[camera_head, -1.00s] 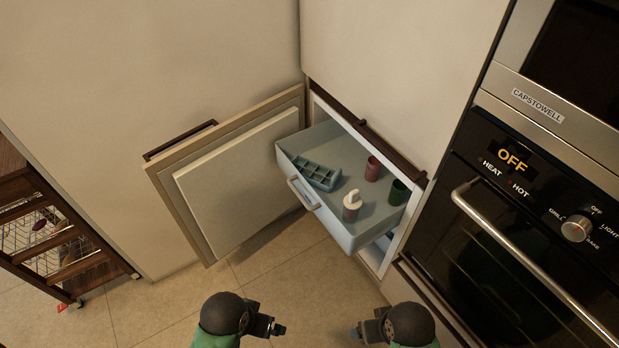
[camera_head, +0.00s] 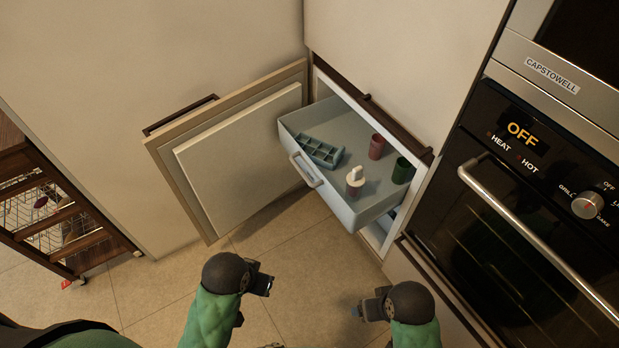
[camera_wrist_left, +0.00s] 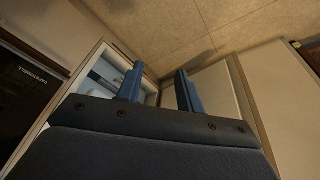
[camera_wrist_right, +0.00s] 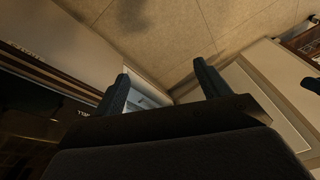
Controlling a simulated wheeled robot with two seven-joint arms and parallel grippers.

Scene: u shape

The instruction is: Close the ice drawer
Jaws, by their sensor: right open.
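The ice drawer (camera_head: 342,205) is pulled out of the open freezer cabinet, its front with a light handle (camera_head: 305,170) facing the lower left. Inside lie a blue-grey ice tray (camera_head: 319,152), a white-topped pinkish bottle (camera_head: 355,182), a dark red cup (camera_head: 376,147) and a green cup (camera_head: 402,171). My left gripper (camera_head: 262,279) is below the drawer in the head view, apart from it. Its two fingers stand apart and empty in the left wrist view (camera_wrist_left: 158,88). My right gripper (camera_head: 358,311) is also apart from the drawer, open and empty in the right wrist view (camera_wrist_right: 160,88).
The freezer door (camera_head: 240,160) stands open left of the drawer. An oven (camera_head: 530,190) with a long bar handle (camera_head: 535,240) is close on the right. A dark wooden rack (camera_head: 50,215) stands at the far left. The tiled floor before the drawer is clear.

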